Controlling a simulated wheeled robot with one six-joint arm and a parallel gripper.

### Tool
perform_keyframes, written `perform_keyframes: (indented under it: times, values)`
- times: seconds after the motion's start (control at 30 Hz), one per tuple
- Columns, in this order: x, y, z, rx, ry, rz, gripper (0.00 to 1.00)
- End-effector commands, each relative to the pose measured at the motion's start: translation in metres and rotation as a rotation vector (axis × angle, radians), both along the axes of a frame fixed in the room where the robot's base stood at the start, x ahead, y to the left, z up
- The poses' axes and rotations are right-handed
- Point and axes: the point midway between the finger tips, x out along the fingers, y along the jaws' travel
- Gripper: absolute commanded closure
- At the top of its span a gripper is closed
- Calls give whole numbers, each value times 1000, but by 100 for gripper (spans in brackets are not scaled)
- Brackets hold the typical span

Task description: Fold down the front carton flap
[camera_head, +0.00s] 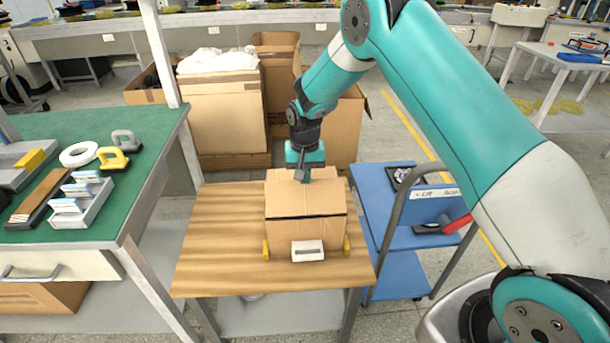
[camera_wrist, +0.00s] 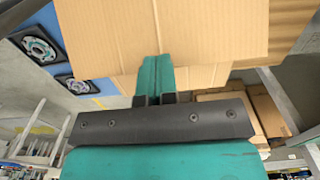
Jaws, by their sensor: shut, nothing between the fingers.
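The carton (camera_head: 305,235) is a brown cardboard box on a wooden-topped table (camera_head: 215,240). A dark line runs across its near side, with a cardboard panel (camera_head: 300,203) above it. I cannot tell surely whether this panel is the front flap or how far it is folded. My gripper (camera_head: 301,174) points down at the carton's top, toward its far side. Its teal fingers are together and empty. In the wrist view the fingers (camera_wrist: 155,75) overlap a large cardboard panel (camera_wrist: 215,35); whether they touch it is unclear.
A white holder (camera_head: 307,250) and yellow clips (camera_head: 347,245) sit at the carton's near side. A blue cart (camera_head: 400,272) stands close on the right. A green workbench (camera_head: 140,140) is on the left. Large cartons (camera_head: 222,115) stand behind. The table's left part is bare.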

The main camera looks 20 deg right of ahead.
Motion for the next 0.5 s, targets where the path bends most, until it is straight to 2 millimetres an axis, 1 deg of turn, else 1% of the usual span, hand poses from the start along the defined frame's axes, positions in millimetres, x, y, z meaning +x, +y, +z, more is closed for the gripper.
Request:
perform_keyframes:
  times: [0.27,0.5]
  values:
    - [0,0,-1,0,0,0,100]
    - [-1,0,-11,0,1,0,100]
